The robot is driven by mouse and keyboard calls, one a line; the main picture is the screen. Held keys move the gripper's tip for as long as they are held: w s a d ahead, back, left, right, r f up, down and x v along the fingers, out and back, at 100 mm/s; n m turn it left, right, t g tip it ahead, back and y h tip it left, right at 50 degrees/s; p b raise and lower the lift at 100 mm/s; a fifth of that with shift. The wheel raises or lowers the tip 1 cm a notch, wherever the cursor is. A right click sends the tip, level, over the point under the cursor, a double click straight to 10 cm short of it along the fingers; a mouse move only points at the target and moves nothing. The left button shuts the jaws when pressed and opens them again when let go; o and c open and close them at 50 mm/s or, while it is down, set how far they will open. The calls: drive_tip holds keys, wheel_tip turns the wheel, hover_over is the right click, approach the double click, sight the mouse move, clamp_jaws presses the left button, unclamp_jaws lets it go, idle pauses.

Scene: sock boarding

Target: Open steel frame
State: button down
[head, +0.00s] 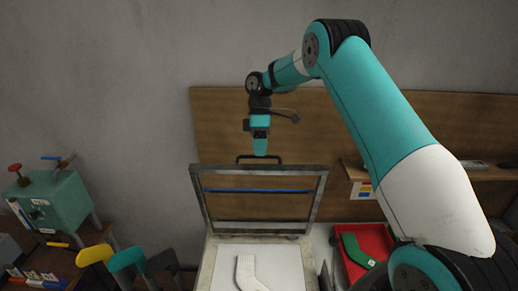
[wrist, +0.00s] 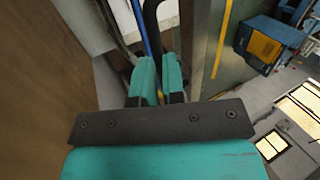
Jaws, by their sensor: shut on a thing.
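The steel frame (head: 200,205) stands raised, tilted up from the back of the pale boarding bed (head: 207,265) in the head view. A blue bar (head: 258,191) runs across its opening. A black handle (head: 258,157) sits on its top edge. My gripper (head: 260,152) is at this handle, pointing down. In the wrist view the two teal fingers of my gripper (wrist: 158,80) are close together, shut on the black handle (wrist: 152,20). The exact contact is partly hidden by the fingers. A white sock-shaped form (head: 250,272) lies on the bed below.
A red tray (head: 375,240) with a green sock shape stands right of the bed. A green machine (head: 58,205) with levers stands at the left, near yellow, teal and dark curved pieces (head: 95,255). A wooden panel (head: 220,120) and shelf (head: 480,172) are behind the frame.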

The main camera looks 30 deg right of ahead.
drive_tip(key=shift+s+d+f, duration=0.15)
drive_tip(key=shift+f, duration=1.2)
drive_tip(key=c, duration=1.4)
unclamp_jaws()
drive_tip(key=shift+f, duration=0.15)
drive_tip(key=shift+o, duration=1.1)
drive_tip(key=shift+w+d+f, duration=0.25)
drive_tip(key=shift+w+f, duration=0.05)
drive_tip(key=shift+w, duration=0.35)
drive_tip(key=shift+s+a+r, duration=0.2)
drive_tip(key=shift+a+r, duration=0.05)
drive_tip(key=shift+r, duration=0.3)
